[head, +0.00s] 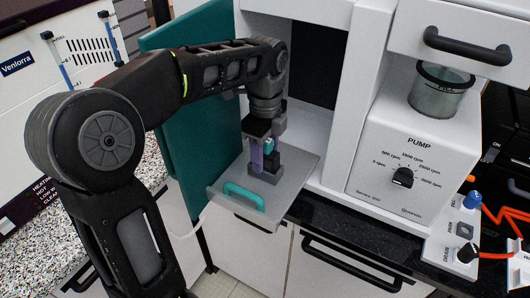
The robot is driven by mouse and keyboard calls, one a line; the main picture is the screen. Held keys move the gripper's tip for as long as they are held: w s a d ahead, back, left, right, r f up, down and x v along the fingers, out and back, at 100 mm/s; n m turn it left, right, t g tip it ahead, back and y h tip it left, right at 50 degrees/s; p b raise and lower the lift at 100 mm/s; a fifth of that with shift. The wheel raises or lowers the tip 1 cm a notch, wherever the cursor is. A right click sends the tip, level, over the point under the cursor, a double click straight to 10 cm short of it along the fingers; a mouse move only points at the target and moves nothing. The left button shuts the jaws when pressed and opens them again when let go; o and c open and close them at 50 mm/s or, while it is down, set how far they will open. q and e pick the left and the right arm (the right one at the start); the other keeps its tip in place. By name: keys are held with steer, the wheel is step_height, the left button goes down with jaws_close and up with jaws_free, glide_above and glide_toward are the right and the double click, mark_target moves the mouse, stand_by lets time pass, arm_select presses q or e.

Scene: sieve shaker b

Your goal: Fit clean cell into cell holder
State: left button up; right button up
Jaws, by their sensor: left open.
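My left gripper (262,142) points down over the pulled-out grey tray (222,194) and is open. A small dark grey block, which looks like the cell holder (266,176), stands on this tray right under the gripper. A narrow purple upright piece (257,158) and a small teal piece (268,146) show between the gripper and the block. I cannot tell which of these is the clean cell, or how deep it sits in the block. The gripper hides the top of these pieces. My right gripper is not in view.
The tray has a teal handle (244,196) at its front. An open teal door (188,108) stands to its left. A white pump unit (408,165) with a dial and a clear cup (440,92) stands to the right. A speckled counter (45,220) lies at left.

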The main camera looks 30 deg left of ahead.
arm_select(q)
steer(key=shift+r, duration=0.1)
step_height(320, 180, up, 2)
steer(key=shift+r, duration=0.15)
step_height(320, 180, up, 5)
steer(key=p, duration=0.3)
steer(key=shift+r+p, duration=0.2)
steer(key=shift+p, duration=0.4)
stand_by(0.5)
